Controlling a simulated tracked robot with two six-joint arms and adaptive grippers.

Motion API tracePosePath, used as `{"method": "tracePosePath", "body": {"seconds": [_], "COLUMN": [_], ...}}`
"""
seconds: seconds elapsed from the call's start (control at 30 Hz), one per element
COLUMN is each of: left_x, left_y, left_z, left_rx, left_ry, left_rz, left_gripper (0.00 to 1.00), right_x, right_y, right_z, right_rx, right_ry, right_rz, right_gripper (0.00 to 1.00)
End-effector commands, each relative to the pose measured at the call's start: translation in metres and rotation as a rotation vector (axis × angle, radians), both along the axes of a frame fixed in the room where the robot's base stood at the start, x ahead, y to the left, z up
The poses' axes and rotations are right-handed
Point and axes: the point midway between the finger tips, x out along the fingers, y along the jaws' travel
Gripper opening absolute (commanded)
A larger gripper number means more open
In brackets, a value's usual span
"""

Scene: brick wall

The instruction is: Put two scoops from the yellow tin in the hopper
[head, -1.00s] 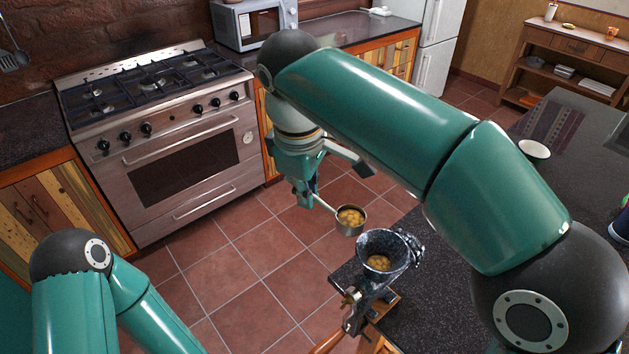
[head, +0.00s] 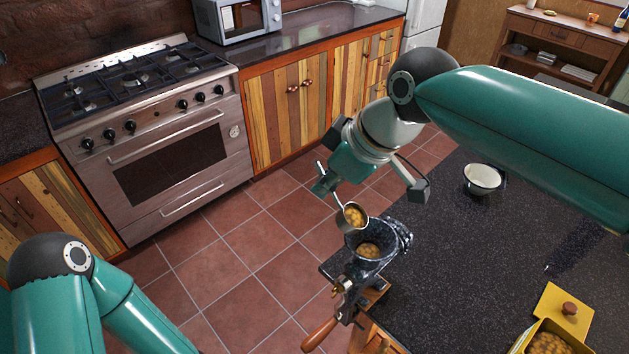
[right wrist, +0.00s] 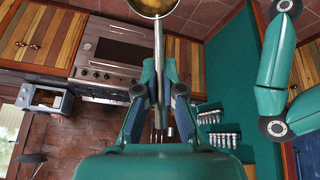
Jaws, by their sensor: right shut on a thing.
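My right gripper (head: 323,187) is shut on the handle of a metal scoop (head: 352,216). The dark speckled hopper (head: 371,246) of a grinder at the counter edge has similar pieces inside. The yellow tin (head: 548,340), partly cut off at the lower right, holds more pieces. My left arm shows at lower left, but its gripper is out of view.
A yellow lid (head: 563,310) with a brown knob lies by the tin. A white bowl (head: 482,179) stands farther back on the dark counter (head: 450,260). The grinder's wooden crank handle (head: 319,335) sticks out over the tiled floor. The stove (head: 140,130) stands across the room.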

Motion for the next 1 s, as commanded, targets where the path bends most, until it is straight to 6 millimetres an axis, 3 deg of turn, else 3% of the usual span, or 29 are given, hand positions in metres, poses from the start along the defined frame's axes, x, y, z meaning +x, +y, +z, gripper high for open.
{"method": "tracePosePath", "body": {"seconds": [0.63,1.0], "left_x": [0.000,0.000], "left_y": [0.000,0.000], "left_z": [-0.002,-0.024], "left_rx": [0.000,0.000], "left_ry": [0.000,0.000], "left_rz": [0.000,0.000], "left_gripper": [0.54,0.54], "right_x": [-0.012,-0.016], "right_y": [-0.032,-0.041], "right_z": [0.002,0.000], "right_rx": [0.280,0.373], "right_ry": [-0.114,-0.153], "right_rz": [-0.007,-0.002], "right_gripper": [0.00,0.00]}}
